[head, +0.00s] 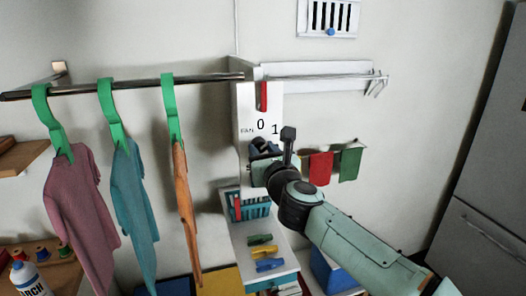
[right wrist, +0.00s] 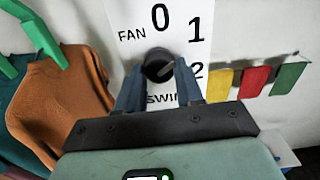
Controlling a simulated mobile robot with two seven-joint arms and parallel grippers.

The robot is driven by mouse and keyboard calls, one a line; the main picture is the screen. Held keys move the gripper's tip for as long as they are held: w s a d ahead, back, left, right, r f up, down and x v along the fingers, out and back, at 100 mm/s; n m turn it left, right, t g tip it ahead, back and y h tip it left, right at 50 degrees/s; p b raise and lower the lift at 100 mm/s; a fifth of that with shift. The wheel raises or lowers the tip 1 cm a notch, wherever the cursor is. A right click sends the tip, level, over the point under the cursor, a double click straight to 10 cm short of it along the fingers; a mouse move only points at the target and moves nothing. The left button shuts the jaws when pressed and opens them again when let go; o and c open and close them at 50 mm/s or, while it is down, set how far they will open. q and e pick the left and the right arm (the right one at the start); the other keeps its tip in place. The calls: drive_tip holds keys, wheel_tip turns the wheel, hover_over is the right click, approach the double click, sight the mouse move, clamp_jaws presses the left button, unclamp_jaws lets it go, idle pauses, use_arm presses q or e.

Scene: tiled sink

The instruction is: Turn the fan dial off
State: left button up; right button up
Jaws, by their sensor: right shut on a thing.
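The fan dial (right wrist: 157,63) is a dark round knob on a white panel (right wrist: 115,15) marked FAN, 0, 1 and 2, with a partly covered SWING label below. My right gripper (right wrist: 160,72) has one finger on each side of the dial and is shut on it. I cannot tell which number the dial points to. In the head view, my right gripper (head: 264,151) is at the panel (head: 245,108), just below the 0 and 1, and hides the dial there. My left gripper is not in view.
Shirts on green hangers (head: 112,115) hang from a rail (head: 130,82) at the left. Red (head: 320,168) and green (head: 350,163) cloths hang right of the panel. A shelf (head: 275,268) with coloured clips stands below. A grey cabinet (head: 480,220) is at the far right.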

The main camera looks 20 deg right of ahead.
drive_tip(key=n+p, duration=0.1)
drive_tip(key=n, duration=0.4)
drive_tip(key=shift+r+p, duration=0.15)
drive_tip(key=shift+p, duration=0.2)
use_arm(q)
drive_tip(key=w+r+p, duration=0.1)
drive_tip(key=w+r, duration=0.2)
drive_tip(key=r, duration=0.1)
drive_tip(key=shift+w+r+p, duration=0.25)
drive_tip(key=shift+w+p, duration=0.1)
use_arm(e)
drive_tip(key=n, duration=0.6)
drive_tip(key=shift+d, duration=0.1)
drive_tip(key=shift+n, duration=0.3)
drive_tip(key=o, duration=1)
drive_tip(key=shift+o, duration=0.2)
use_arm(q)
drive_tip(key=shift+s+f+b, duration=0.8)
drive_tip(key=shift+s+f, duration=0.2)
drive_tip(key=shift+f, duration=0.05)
use_arm(e)
drive_tip(key=s, duration=1.3)
drive_tip(key=shift+s+d, duration=0.2)
drive_tip(key=shift+s, duration=0.05)
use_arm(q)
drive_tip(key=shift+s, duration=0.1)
